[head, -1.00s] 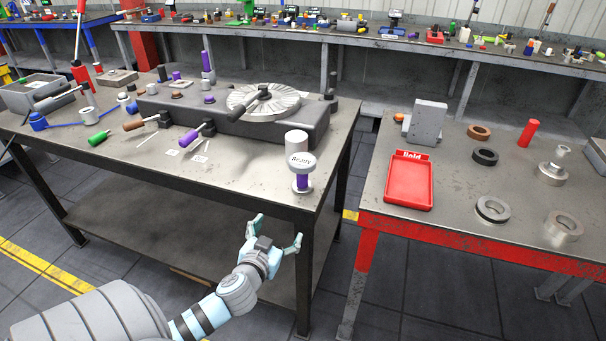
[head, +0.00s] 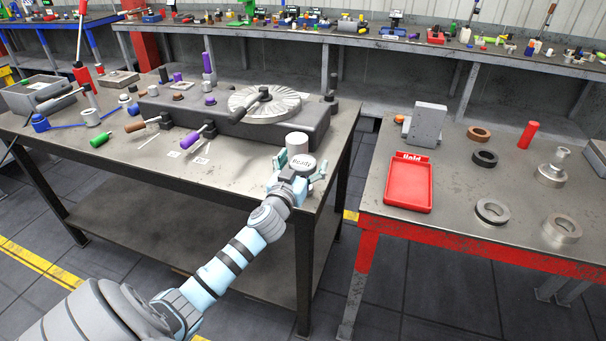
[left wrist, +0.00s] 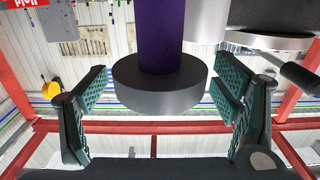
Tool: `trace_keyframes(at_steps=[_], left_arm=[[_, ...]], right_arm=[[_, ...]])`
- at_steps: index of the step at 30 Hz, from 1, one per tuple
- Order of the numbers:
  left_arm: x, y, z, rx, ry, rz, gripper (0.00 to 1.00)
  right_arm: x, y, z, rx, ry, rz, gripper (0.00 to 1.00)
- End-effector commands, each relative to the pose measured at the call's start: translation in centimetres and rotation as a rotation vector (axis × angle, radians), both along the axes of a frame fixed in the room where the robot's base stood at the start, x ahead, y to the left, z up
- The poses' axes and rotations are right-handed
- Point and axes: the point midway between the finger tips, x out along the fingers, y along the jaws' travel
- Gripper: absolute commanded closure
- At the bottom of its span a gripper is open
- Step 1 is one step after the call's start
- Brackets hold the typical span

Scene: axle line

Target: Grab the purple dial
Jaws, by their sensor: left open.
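The dial piece with a round grey cap marked "Ready" (head: 303,163) stands upright at the front right corner of the left table. Its purple body is hidden by my left gripper (head: 299,174) in the head view. In the left wrist view, a purple cylinder (left wrist: 160,35) with a wide grey disc (left wrist: 160,82) lies between the two open fingers of my left gripper (left wrist: 160,100). Gaps show on both sides of the disc. Other purple parts on the table are a handle (head: 192,137), a small knob (head: 210,100) and a tall post (head: 207,62). My right gripper is out of view.
A pale cylinder (head: 297,141) stands just behind the dial piece. A large grey fixture with a round plate (head: 264,103) lies further back. A red tray (head: 409,184) is on the right table, across a gap.

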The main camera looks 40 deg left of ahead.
Motion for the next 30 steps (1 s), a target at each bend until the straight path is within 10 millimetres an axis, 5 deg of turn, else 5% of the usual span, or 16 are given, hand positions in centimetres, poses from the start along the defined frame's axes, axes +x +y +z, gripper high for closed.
trace_keyframes(at_steps=[4,16,25,30], left_arm=[[0.0,0.0,0.0,0.000,0.000,0.000,0.18],[-0.1,0.0,0.0,0.000,0.000,-0.001,0.82],[0.0,0.0,0.5,0.001,-0.002,-0.001,0.82],[0.0,0.0,3.3,0.002,-0.005,-0.002,0.82]], right_arm=[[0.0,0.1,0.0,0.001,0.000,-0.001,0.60],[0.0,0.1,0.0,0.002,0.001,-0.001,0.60],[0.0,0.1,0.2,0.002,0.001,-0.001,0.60],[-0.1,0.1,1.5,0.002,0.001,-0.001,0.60]])
